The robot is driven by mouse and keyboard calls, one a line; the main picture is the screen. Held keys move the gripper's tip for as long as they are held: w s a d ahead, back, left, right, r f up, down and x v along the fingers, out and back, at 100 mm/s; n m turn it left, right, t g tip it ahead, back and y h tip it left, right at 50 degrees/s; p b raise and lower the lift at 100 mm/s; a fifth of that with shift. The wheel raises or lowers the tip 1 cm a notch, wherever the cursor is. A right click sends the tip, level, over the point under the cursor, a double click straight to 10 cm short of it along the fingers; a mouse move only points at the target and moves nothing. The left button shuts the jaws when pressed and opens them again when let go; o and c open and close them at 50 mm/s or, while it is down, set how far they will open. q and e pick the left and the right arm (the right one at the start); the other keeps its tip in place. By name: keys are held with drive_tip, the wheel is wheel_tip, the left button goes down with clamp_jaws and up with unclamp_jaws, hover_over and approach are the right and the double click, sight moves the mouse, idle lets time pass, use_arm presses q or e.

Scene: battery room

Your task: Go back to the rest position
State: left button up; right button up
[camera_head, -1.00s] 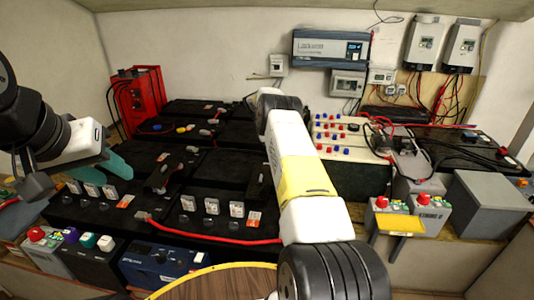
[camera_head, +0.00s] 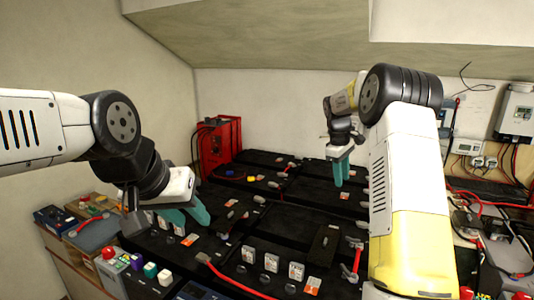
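My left gripper (camera_head: 190,213) comes in from the left and hangs over the front left of the black batteries, its teal fingers pointing down and right. No object shows in it, but the spacing of its fingers is unclear. My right gripper (camera_head: 342,172) hangs with teal fingers pointing down over the back right of the batteries. It also shows no object, and I cannot tell its finger gap. My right arm's white and yellow link fills the right side of the view.
Black batteries (camera_head: 290,221) with red cables cover the bench below both grippers. A red unit (camera_head: 218,145) stands at the back left. Boxes with coloured knobs (camera_head: 143,268) stand at the front left. A wall-mounted device (camera_head: 515,112) is at the right. The sloped ceiling is above.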

drive_tip(key=s+a+r+m+t+y, duration=0.1)
drive_tip(key=s+a+r+m, duration=0.15)
drive_tip(key=s+r, duration=0.5)
drive_tip(key=s+a+r+m+t+y, duration=0.15)
drive_tip(key=s+a+r, duration=0.3)
drive_tip(key=s, duration=0.55)
drive_tip(key=s+a+f+m+t+y, duration=0.1)
drive_tip(key=s+a+m, duration=0.1)
drive_tip(key=s, duration=0.7)
drive_tip(key=s+a+f+m+t, duration=0.1)
drive_tip(key=s+a+m+t, duration=0.1)
drive_tip(key=s, duration=0.8)
drive_tip(key=shift+s+a+y, duration=0.3)
drive_tip(key=shift+a+y, duration=0.05)
drive_tip(key=shift+a, duration=0.15)
